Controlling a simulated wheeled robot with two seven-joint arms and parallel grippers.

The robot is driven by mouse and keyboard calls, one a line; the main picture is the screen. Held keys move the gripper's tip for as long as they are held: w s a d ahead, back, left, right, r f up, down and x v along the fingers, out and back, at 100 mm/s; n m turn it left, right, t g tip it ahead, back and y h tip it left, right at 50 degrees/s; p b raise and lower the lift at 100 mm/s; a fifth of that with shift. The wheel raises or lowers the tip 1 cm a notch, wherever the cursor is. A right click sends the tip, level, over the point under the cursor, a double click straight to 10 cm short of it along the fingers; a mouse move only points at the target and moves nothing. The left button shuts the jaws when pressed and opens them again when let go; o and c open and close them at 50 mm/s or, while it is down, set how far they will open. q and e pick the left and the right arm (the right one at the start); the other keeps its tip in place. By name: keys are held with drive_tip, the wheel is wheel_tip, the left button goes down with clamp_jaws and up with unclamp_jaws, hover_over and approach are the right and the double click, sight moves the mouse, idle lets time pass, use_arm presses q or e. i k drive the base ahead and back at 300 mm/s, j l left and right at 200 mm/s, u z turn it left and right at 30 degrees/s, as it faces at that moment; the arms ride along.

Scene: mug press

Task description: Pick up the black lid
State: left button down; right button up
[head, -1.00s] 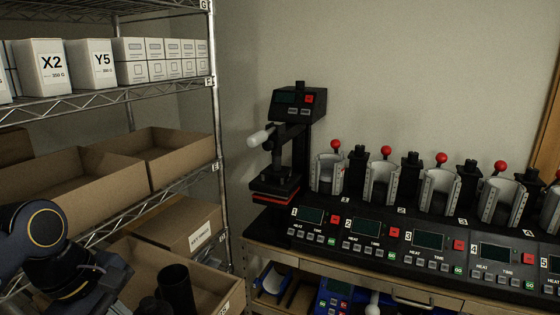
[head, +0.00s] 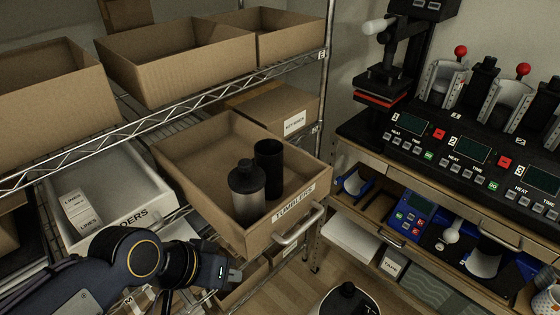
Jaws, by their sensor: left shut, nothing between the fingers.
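A grey tumbler (head: 248,202) with a black lid (head: 246,175) on top stands in the cardboard bin marked TUMBLERS (head: 205,190). A plain black cylinder (head: 269,168) stands just behind and right of it. My left gripper (head: 232,274) is shut and empty, low in front of the bin and below the tumbler. My right gripper is not in view.
The bin has a metal handle (head: 298,226). A white bin (head: 110,195) with small boxes sits to its left. Wire shelving (head: 200,102) with cardboard bins is above. A mug press (head: 390,85) and a row of heaters stand on the bench at right.

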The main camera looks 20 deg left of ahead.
sight(268, 152)
drive_tip(key=k+j+u, duration=0.1)
drive_tip(key=j, duration=0.25)
drive_tip(key=k+j, duration=0.3)
drive_tip(key=k+j+u, duration=0.15)
drive_tip(key=j, duration=0.3)
drive_tip(key=k+l, duration=0.2)
drive_tip(key=i+l+u, duration=0.15)
drive_tip(key=l, duration=0.15)
drive_tip(key=i+l+u, duration=0.2)
drive_tip(key=l, duration=0.15)
drive_tip(key=i+l+u, duration=0.15)
drive_tip(key=l, duration=0.15)
drive_tip(key=i+j+z, duration=0.15)
drive_tip(key=z, duration=0.25)
drive_tip(key=i+j+z, duration=0.1)
drive_tip(key=j+z, duration=0.65)
drive_tip(key=i+z, duration=0.1)
drive_tip(key=i, duration=0.1)
